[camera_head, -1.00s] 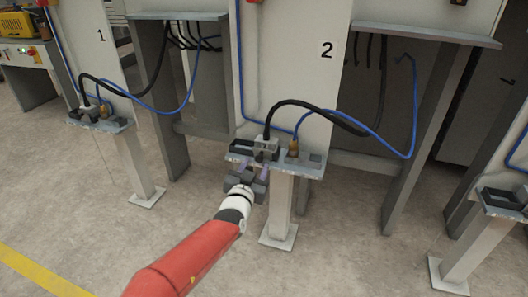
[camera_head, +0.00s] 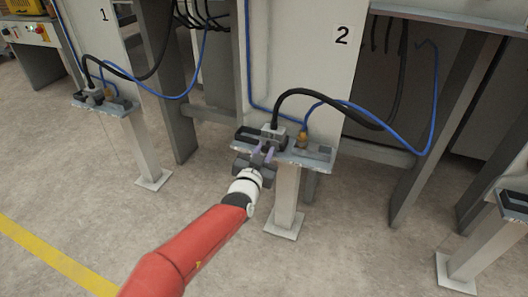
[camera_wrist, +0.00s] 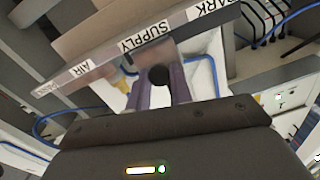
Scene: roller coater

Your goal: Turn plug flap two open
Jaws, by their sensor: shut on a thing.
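The plug of station two (camera_head: 273,132), a grey block with a thick black cable, sits on the station-two shelf (camera_head: 318,157) below the number 2 sign. My gripper (camera_head: 262,156) is at the front edge of this shelf, just below the plug. In the wrist view its two purple fingers (camera_wrist: 160,92) are close together around a small part with a dark round end (camera_wrist: 158,76), under the labelled shelf edge (camera_wrist: 100,62). The jaws are shut on this part, which appears to be the plug's flap. Most of the flap is hidden, so I cannot tell its angle.
A brass fitting (camera_head: 303,138) with a blue hose stands right of the plug on the same shelf. The black cable (camera_head: 335,103) and blue hose (camera_head: 434,95) loop to the right. Station one's shelf (camera_head: 118,108) is at left. The floor in front is clear.

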